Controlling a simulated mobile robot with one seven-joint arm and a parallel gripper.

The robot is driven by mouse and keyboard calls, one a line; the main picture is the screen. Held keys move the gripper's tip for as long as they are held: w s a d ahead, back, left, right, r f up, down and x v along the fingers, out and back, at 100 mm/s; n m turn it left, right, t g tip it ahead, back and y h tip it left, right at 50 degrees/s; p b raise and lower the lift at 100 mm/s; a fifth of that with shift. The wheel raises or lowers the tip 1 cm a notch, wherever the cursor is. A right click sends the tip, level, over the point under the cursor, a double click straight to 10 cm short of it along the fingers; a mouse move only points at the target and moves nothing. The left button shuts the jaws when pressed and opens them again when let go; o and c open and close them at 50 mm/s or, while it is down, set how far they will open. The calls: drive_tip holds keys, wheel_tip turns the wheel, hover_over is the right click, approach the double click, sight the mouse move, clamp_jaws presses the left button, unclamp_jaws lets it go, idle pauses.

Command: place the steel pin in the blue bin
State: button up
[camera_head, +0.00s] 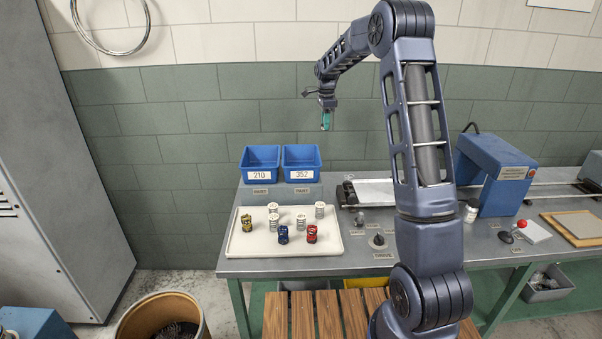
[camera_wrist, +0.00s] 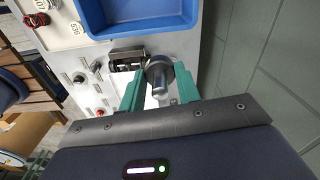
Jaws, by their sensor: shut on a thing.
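My gripper (camera_head: 326,122) is raised in front of the green wall, above the bench and to the right of the two bins in the head view. In the wrist view its green fingers are shut on the steel pin (camera_wrist: 159,76), a grey cylinder with a wider round head. The pin is too small to make out in the head view. Two blue bins stand side by side at the bench's back left, the left one (camera_head: 261,155) labelled 210 and the right one (camera_head: 301,155) labelled 352. A blue bin (camera_wrist: 135,20) also shows in the wrist view, beyond the fingers.
A blue machine (camera_head: 500,178) and rails (camera_head: 560,187) stand on the right of the bench. The air between my gripper and the bins looks clear.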

drive_tip(key=s+a+r, duration=0.2)
drive_tip(key=s+a, duration=0.5)
drive_tip(key=a, duration=0.5)
drive_tip(key=f, duration=2)
drive_tip(key=shift+s, duration=0.2)
drive_tip(key=o, duration=1)
drive_tip(key=shift+f, duration=0.1)
drive_tip(key=shift+o, duration=0.2)
